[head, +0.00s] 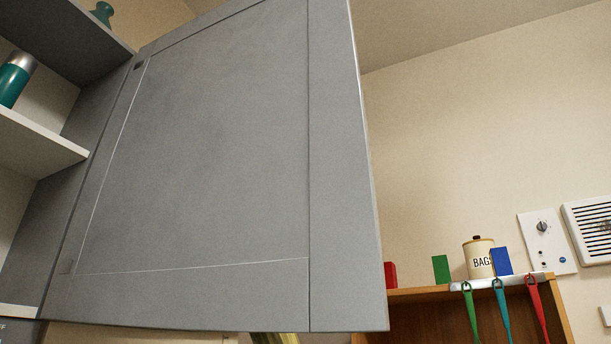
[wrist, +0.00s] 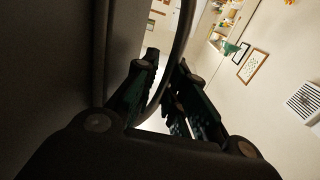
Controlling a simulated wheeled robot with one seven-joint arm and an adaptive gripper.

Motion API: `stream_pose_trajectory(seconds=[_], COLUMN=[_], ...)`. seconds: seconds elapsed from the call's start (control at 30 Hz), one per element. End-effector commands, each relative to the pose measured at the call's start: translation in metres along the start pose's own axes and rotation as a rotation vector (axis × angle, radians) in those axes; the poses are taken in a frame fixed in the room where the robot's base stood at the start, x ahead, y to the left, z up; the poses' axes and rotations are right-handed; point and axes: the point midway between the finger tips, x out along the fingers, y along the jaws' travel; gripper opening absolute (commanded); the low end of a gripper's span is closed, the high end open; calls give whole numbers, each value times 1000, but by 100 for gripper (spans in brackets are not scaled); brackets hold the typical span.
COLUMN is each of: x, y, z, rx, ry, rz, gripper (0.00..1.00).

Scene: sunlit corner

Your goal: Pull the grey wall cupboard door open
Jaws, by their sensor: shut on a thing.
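The grey cupboard door (head: 215,165) stands swung open in the head view, hinged at its left edge, with its panelled face towards me. The cupboard's shelves (head: 40,135) show open to its left. In the wrist view the door (wrist: 45,75) is a dark surface along the left. A curved metal bar handle (wrist: 186,28) runs down between the fingers of my gripper (wrist: 168,66). My gripper is shut on this handle; the exact contact is in shadow. My gripper and the handle are hidden in the head view.
At lower right, a wooden shelf unit (head: 420,294) holds coloured blocks and a BAGS canister (head: 479,258), with straps hanging in front. A vent (head: 590,228) is on the wall.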

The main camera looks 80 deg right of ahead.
Motion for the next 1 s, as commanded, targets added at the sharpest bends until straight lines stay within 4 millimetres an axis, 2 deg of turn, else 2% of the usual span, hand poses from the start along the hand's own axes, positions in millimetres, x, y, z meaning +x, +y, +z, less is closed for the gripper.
stream_pose_trajectory(seconds=[0.1,0.23,0.67,0.7,0.73,1.0], x=[1,1,0,0,0,-1], y=[-18,-28,-32,-32,-32,-32], z=[4,3,2,2,2,0], rx=[-2,-1,-1,-1,-1,-1], ry=[-8,-8,-7,-7,-6,-2], rz=[-19,-30,-35,-35,-35,-34], gripper=[0,0,0,20,23,23])
